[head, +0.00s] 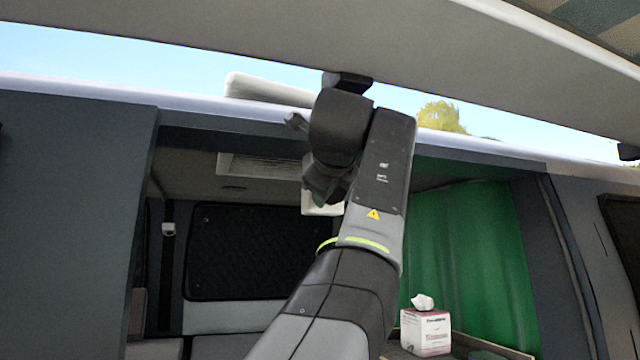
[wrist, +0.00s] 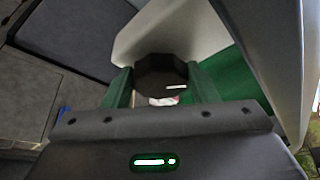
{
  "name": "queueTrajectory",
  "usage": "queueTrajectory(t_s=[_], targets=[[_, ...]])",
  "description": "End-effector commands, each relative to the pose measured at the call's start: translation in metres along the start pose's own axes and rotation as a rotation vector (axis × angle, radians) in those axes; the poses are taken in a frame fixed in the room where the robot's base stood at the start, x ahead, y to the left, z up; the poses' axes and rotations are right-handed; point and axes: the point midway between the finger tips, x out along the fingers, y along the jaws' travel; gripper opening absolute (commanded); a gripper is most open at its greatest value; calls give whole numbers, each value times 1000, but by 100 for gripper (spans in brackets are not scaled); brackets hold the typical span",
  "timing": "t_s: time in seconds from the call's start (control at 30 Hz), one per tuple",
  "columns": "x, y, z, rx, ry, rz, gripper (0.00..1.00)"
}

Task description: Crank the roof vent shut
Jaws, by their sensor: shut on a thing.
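The roof vent's pale lid (head: 268,90) stands up above the van roof in the head view, tilted. A slatted vent panel (head: 262,167) shows in the ceiling below it. In the wrist view, a dark, many-sided knob (wrist: 160,70), which looks like the vent's crank, sits between the two green fingers of my gripper (wrist: 161,88). My gripper is shut on the knob. A pale housing (wrist: 190,28) lies behind the knob. In the head view my own arm hides most of the gripper and the knob; part of a pale housing (head: 322,209) shows beside it.
The raised tailgate (head: 400,60) spans the top of the head view, close above my arm. The roof edge (head: 220,112) runs beneath it. A tissue box (head: 426,333) stands inside at lower right, before a green curtain (head: 465,260). A dark window panel (head: 243,250) is at the back.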

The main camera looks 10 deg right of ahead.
Motion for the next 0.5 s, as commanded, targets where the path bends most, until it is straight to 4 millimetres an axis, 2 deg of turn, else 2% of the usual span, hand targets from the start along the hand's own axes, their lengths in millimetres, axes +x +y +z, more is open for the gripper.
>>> queueTrajectory(t_s=[0.5], targets=[[-2,3,2,-414,-5,-181,30]])
